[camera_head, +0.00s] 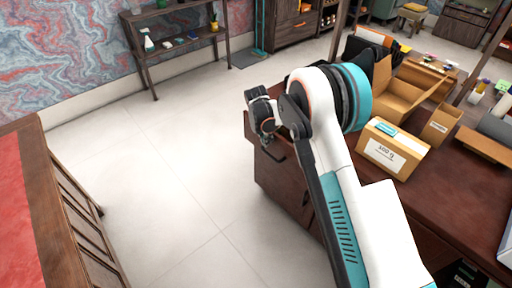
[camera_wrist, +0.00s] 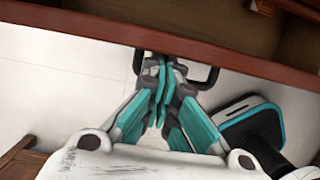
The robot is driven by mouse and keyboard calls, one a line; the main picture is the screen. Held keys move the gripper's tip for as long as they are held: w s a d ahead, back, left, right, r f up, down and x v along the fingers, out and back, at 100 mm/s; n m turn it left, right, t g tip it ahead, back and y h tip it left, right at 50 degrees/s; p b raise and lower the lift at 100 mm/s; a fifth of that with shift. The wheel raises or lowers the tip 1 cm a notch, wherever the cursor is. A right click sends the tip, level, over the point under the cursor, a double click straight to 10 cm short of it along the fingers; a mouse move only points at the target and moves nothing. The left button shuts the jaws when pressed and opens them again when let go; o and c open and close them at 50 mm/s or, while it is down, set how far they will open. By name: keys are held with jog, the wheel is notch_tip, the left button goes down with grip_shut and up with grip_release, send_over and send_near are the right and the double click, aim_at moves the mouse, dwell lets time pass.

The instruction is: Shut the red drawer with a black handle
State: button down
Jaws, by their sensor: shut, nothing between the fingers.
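The red-brown drawer (camera_wrist: 75,27) crosses the top of the wrist view, with its front's top edge running slantwise. Its hollow inside shows beyond that edge, so it stands at least partly open. Its black handle (camera_wrist: 212,78) sticks out from the front towards my gripper. My gripper (camera_wrist: 162,68) is shut and empty, its fingertips at the handle and overlapping it in the picture; I cannot tell whether they touch. In the head view my gripper (camera_head: 266,138) is at the desk's left end, beside the drawer front, partly hidden by my arm.
The dark red desk (camera_head: 435,190) carries a closed carton (camera_head: 393,150) and open cardboard boxes (camera_head: 400,95) on the right. A red-topped wooden cabinet (camera_head: 40,200) stands at the left. Pale floor (camera_head: 160,170) lies clear between them.

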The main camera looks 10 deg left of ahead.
jog(key=shift+w+d, duration=1.05)
jog(key=shift+w, duration=0.2)
jog(key=s+a, duration=0.3)
jog(key=shift+s+r, duration=0.2)
jog(key=shift+r, duration=0.2)
jog(key=p+v, duration=0.3)
jog(key=v, duration=0.6)
jog(key=p, duration=0.1)
send_near(307, 164)
jog(key=s+a, duration=0.3)
jog(key=w+d+f+b, duration=0.1)
jog(key=f, duration=0.2)
jog(key=w+d+f+b, duration=0.1)
jog(key=f+b, duration=0.1)
jog(key=f, duration=0.1)
jog(key=w+d+f+b, duration=0.1)
jog(key=f+b, duration=0.1)
jog(key=f, duration=0.1)
jog(key=shift+w+d, duration=0.2)
jog(key=shift+w, duration=0.1)
jog(key=shift+w+d+r, duration=0.1)
jog(key=shift+w+d, duration=0.4)
jog(key=shift+w, duration=0.1)
